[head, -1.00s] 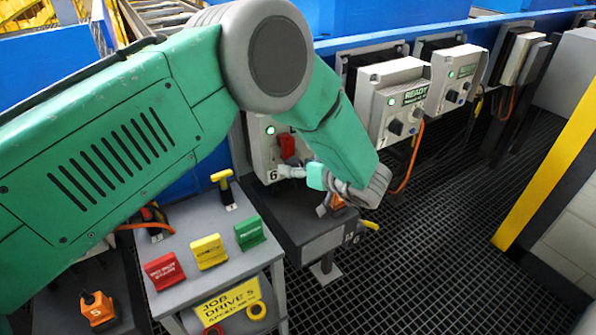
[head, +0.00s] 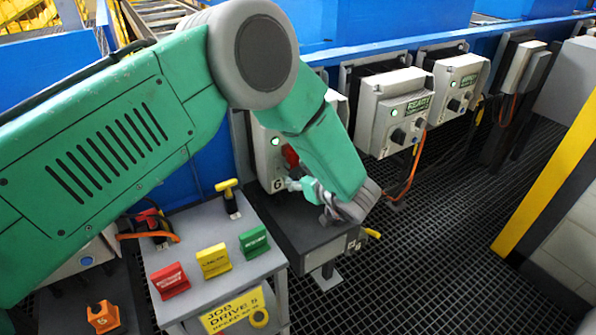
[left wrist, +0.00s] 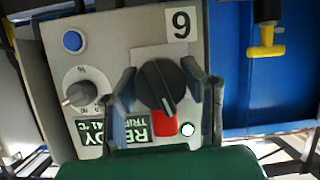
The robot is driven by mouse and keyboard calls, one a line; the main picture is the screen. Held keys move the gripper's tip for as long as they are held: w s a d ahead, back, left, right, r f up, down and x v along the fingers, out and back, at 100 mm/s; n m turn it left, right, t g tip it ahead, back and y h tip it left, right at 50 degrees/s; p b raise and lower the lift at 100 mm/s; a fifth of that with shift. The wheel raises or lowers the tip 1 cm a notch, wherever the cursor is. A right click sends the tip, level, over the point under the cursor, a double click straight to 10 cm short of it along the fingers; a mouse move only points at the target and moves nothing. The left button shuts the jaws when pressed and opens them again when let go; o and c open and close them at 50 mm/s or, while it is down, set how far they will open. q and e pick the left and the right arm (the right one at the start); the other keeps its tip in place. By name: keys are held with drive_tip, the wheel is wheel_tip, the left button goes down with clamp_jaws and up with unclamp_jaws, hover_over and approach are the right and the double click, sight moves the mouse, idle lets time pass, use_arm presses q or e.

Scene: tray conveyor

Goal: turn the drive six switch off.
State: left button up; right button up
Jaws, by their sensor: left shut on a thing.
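The drive six box (head: 264,140) is a grey control box on the blue conveyor side, partly hidden behind my left arm. Its green lamp shows lit in the head view. In the left wrist view it appears upside down, with its number 6 label (left wrist: 181,24). Its switch is a black rotary knob (left wrist: 163,86) on a red plate, standing slightly tilted. My left gripper (head: 291,184) is at the front of this box. In the left wrist view its fingers (left wrist: 160,76) lie either side of the black knob, shut on it. My right gripper is out of view.
The box also has a grey dial (left wrist: 86,92), a blue button (left wrist: 73,41) and a READY display (left wrist: 128,130). More drive boxes (head: 395,112) stand to the right. A grey stand (head: 218,238) holds red, yellow and green tags. Dark grating floor lies open at right.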

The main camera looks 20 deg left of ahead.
use_arm(q)
drive_tip(key=shift+s+d+f+n+t+h, duration=0.1)
drive_tip(key=shift+d+n+t+h, duration=0.1)
drive_tip(key=shift+n+t+h, duration=0.3)
drive_tip(key=o, duration=1.2)
drive_tip(key=shift+d, duration=0.1)
drive_tip(key=shift+d, duration=0.1)
drive_tip(key=v, duration=1.2)
drive_tip(key=shift+d, duration=0.2)
drive_tip(key=shift+a, duration=0.1)
